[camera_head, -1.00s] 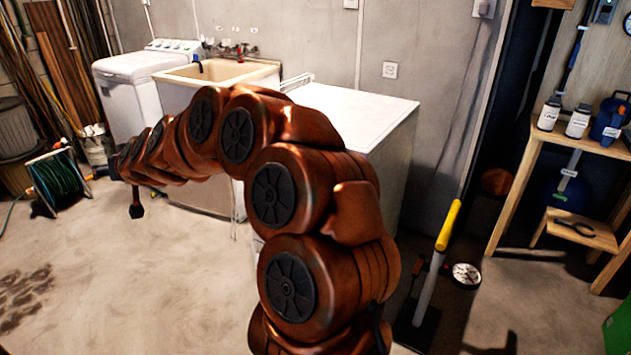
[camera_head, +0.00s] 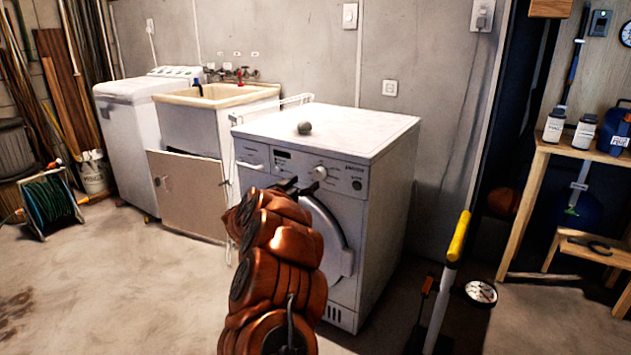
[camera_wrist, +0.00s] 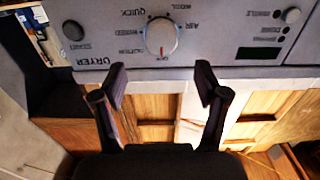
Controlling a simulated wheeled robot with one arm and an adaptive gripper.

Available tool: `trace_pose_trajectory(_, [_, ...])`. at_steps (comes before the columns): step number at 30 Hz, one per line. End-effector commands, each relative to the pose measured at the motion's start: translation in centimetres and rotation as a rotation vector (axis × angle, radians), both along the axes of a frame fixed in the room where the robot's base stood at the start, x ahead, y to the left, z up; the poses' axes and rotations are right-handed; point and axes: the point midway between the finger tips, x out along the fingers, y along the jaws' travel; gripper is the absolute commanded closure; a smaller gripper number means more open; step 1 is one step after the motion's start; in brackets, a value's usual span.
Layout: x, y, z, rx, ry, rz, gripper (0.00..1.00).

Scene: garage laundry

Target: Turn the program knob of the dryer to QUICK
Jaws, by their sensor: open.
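The white dryer (camera_head: 375,165) stands against the back wall, its front towards me. Its program knob (camera_head: 319,173) sits on the upper front panel. In the wrist view the panel is upside down, and the round silver knob (camera_wrist: 160,36) has an orange-red mark on its lower edge in the picture, towards a small label that looks like OFF. QUICK is printed at the knob's upper left there. My gripper (camera_wrist: 162,85) is open and empty, its two fingers spread just below the knob in that view, apart from it. In the head view my gripper (camera_head: 298,187) is beside the knob, partly hidden by my arm.
A dark START button (camera_wrist: 73,30) and a small display (camera_wrist: 258,53) share the panel. A grey ball (camera_head: 304,128) lies on the dryer top. A utility sink (camera_head: 215,95) stands left. A yellow-handled tool (camera_head: 459,236) stands right.

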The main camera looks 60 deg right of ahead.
Motion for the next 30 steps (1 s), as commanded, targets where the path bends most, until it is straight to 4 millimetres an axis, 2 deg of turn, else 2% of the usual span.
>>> trace_pose_trajectory(18, [0.3, -5.9, 0.0, 0.000, 0.000, 0.000, 0.27])
trace_pose_trajectory(30, [0.4, -7.3, 0.1, 0.001, -0.002, 0.004, 0.27])
